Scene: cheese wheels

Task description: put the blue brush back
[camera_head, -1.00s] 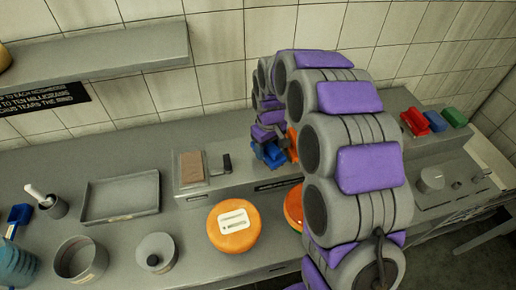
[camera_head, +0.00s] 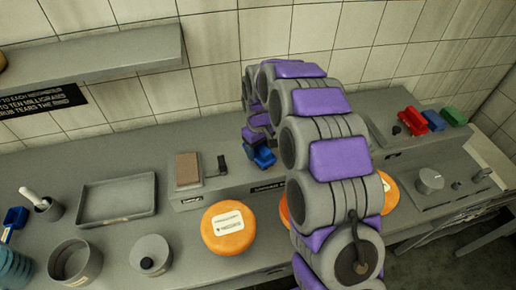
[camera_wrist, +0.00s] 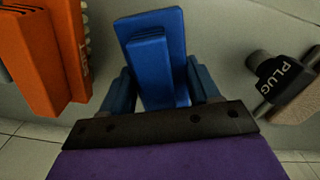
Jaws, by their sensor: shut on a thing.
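The blue brush (camera_wrist: 155,50) is held between the two dark blue fingers of my gripper (camera_wrist: 160,88) in the wrist view. In the head view, the blue brush (camera_head: 265,157) shows at the end of my arm, over the back of the counter, just right of a grey block with a brown pad (camera_head: 187,168). My arm hides what lies directly right of it. Whether the brush touches anything below is hard to tell.
An orange ribbed thing (camera_wrist: 45,50) is left of the brush in the wrist view; a black plug (camera_wrist: 285,75) is at right. An orange cheese wheel (camera_head: 228,228) sits in front. Red (camera_head: 412,120), blue (camera_head: 434,121) and green (camera_head: 454,116) pieces lie on the right ledge.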

